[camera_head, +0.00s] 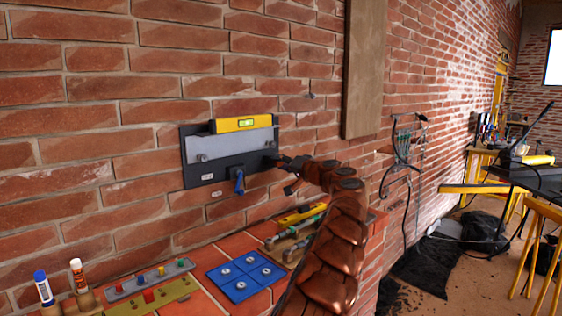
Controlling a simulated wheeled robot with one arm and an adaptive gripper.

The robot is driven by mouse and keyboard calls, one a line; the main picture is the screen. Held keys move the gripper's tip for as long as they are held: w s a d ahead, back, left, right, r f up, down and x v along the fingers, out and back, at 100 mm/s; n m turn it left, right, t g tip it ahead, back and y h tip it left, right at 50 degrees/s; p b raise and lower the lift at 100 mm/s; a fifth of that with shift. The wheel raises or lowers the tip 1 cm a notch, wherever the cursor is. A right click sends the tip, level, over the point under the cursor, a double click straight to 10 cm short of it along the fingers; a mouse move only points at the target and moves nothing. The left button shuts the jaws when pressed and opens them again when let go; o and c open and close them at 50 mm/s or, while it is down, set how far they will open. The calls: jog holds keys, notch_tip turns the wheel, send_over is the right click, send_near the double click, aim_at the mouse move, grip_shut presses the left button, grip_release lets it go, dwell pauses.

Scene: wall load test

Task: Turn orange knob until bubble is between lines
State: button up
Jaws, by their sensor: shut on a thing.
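A dark panel (190,172) is fixed to the brick wall. It carries a grey plate (228,147) with a yellow spirit level (230,126) along its top edge. The level's green vial (246,123) is too small to tell where the bubble lies against the lines. The level tilts slightly, its right end a little higher in the picture. My gripper (273,160) is at the panel's right edge, shut on what appears to be the knob. The fingers cover it, and no orange shows there. A blue lever (239,182) hangs below the plate.
Below, a tiled brick ledge holds a blue four-part board (245,276), a peg strip (150,280), glue-like tubes (77,272) and another yellow level (301,213). A wooden board (364,70) is on the wall. Cables (403,150) hang right of my arm.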

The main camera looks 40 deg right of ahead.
jog(key=shift+r+m+p, duration=0.1)
jog(key=shift+m+p, duration=0.85)
jog(key=shift+m, duration=0.65)
jog(key=o, duration=1.1)
jog(key=shift+o, duration=0.2)
jog(key=s, duration=1.2)
